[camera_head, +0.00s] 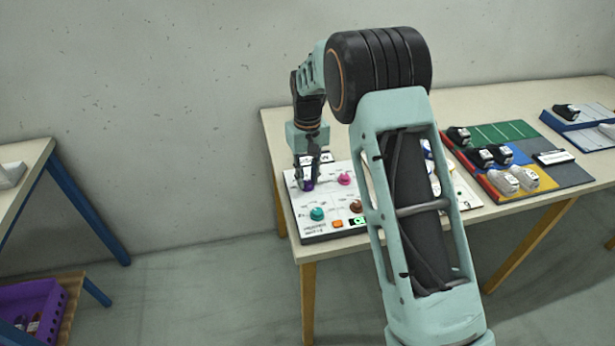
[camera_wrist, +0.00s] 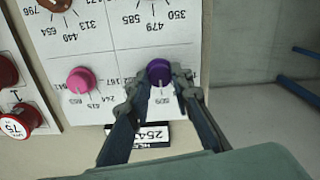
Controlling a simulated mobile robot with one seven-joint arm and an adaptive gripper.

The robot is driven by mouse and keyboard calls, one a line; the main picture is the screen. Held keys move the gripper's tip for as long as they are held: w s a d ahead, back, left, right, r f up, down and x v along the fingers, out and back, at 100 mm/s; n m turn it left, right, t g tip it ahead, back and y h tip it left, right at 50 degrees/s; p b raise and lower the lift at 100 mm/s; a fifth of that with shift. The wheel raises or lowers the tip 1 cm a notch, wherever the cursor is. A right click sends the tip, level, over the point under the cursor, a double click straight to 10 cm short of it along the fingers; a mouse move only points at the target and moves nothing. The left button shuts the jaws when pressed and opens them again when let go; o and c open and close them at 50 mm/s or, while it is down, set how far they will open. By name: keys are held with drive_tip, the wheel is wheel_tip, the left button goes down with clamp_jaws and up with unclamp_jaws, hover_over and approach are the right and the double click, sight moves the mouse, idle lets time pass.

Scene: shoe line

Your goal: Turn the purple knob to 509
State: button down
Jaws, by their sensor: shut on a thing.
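The purple knob (camera_wrist: 159,69) is on a white panel (camera_wrist: 115,60) printed with numbers. My gripper (camera_wrist: 158,82) is shut on it, one finger at each side, in the wrist view. A thin light mark shows at the knob's lower side, towards a small number below it that is too blurred to read surely. In the head view my gripper (camera_head: 307,184) points down onto the panel's back left part (camera_head: 331,196). Only a little of the purple knob (camera_head: 307,187) shows there beneath the fingers.
A pink knob (camera_wrist: 81,80) stands beside the purple one. A teal knob (camera_head: 317,214) and an orange button (camera_head: 337,223) are nearer the front edge. A black-and-white display (camera_wrist: 152,134) lies beyond the panel's edge. Shoes on coloured mats (camera_head: 505,130) lie to the right.

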sight(308, 182)
drive_tip(key=c, duration=1.7)
unclamp_jaws()
wheel_tip(308, 182, up, 12)
drive_tip(key=shift+r, duration=0.1)
